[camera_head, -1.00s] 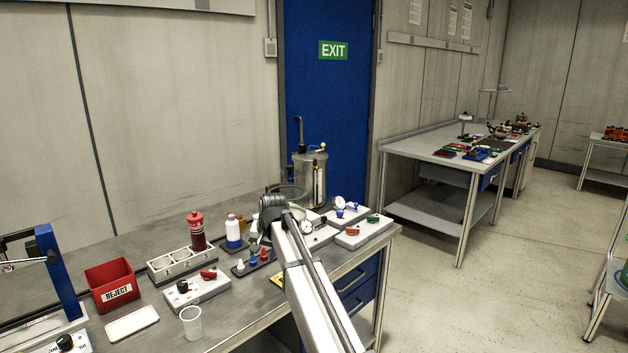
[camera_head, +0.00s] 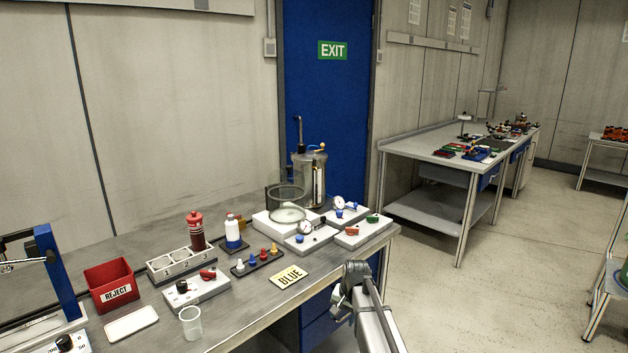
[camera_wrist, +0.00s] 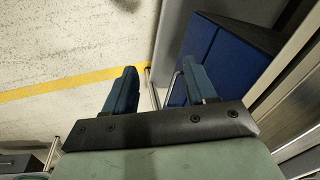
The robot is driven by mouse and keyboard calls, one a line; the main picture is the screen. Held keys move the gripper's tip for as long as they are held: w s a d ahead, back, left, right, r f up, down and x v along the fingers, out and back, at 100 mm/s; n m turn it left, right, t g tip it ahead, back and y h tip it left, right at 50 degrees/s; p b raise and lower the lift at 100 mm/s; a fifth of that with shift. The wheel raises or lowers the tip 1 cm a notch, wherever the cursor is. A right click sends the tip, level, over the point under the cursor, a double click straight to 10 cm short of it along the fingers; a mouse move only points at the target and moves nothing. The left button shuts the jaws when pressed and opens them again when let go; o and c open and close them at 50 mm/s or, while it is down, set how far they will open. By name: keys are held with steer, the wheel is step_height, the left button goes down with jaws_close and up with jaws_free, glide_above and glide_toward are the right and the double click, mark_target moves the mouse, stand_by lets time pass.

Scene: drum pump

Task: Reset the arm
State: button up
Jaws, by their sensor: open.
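My gripper (camera_wrist: 160,88) shows in the wrist view with its two blue fingers spread apart and nothing between them. Beyond the fingers are the pale floor with a yellow line and the blue drawer side of a bench. In the head view my arm (camera_head: 372,318) rises from the bottom edge, in front of the bench's right front edge. The fingers cannot be made out there.
The floor (camera_head: 450,300) right of the bench is clear.

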steer(key=s+d+f+n+g+h, duration=0.1)
steer(key=s+d+f+g, duration=0.1)
steer(key=s+f, duration=1.1)
steer(key=s+d+f+n+g, duration=0.1)
steer(key=s+d+f+g, duration=0.15)
steer(key=s+f, duration=0.95)
steer(key=s+d+f+n+g, duration=0.1)
steer(key=s+f, duration=0.2)
steer(key=s, duration=0.7)
steer(key=s+d+f+n+g, duration=0.1)
steer(key=s+f, duration=0.2)
steer(key=s, duration=0.7)
steer(key=s+d+f+g, duration=0.1)
steer(key=s+f+g, duration=0.1)
steer(key=s, duration=0.8)
steer(key=shift+s+d+f+n+h, duration=0.15)
steer(key=shift+s+f+n+h, duration=0.15)
steer(key=shift+f+n, duration=0.15)
